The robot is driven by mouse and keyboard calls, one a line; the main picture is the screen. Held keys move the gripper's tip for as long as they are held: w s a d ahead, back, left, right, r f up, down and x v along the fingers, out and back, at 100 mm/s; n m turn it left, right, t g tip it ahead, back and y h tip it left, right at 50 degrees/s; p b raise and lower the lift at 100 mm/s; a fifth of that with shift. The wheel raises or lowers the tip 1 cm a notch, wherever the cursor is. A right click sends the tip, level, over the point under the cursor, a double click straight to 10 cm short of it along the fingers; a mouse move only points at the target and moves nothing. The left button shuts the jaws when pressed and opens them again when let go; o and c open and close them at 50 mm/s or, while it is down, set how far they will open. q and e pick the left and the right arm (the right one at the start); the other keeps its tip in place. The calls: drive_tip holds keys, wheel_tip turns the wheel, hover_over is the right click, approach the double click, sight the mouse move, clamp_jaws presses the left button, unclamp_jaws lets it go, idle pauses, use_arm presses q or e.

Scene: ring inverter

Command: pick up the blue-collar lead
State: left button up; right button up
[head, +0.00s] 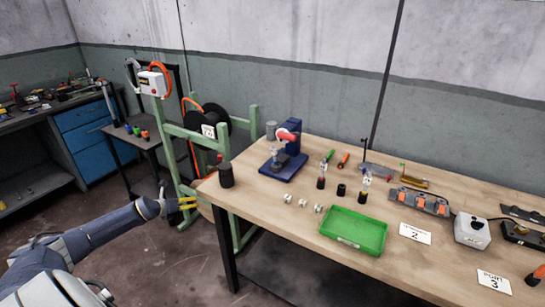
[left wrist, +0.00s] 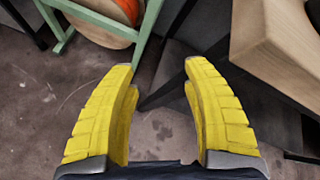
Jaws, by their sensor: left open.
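Several small coloured pieces stand on the small dark side table at the left of the head view. My left gripper (head: 193,203) is open and empty, with yellow fingers, left of the workbench's near-left corner and in front of the green stand. In the left wrist view its fingers (left wrist: 158,75) are spread apart, with only floor and frame parts behind them. My right gripper is not in view.
Floor at the left is clear.

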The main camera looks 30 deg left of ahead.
use_arm(q)
drive_tip(key=w+a+r+m, duration=0.2)
drive_tip(key=r+m, duration=0.2)
drive_tip(key=r, duration=0.5)
drive_tip(key=w+a+r+m, duration=0.1)
drive_tip(key=w+r+m, duration=0.15)
drive_tip(key=r, duration=0.55)
drive_tip(key=w+d+r+m+h, duration=0.1)
drive_tip(key=w+d+r+m, duration=0.1)
drive_tip(key=d+r, duration=0.15)
drive_tip(key=m+t+h, duration=0.1)
drive_tip(key=m+h, duration=0.1)
drive_tip(key=h, duration=0.4)
approach(272, 150)
drive_tip(key=x, duration=1.1)
drive_tip(key=shift+w+a+f, duration=0.1)
drive_tip(key=shift+w+f, duration=0.05)
clamp_jaws()
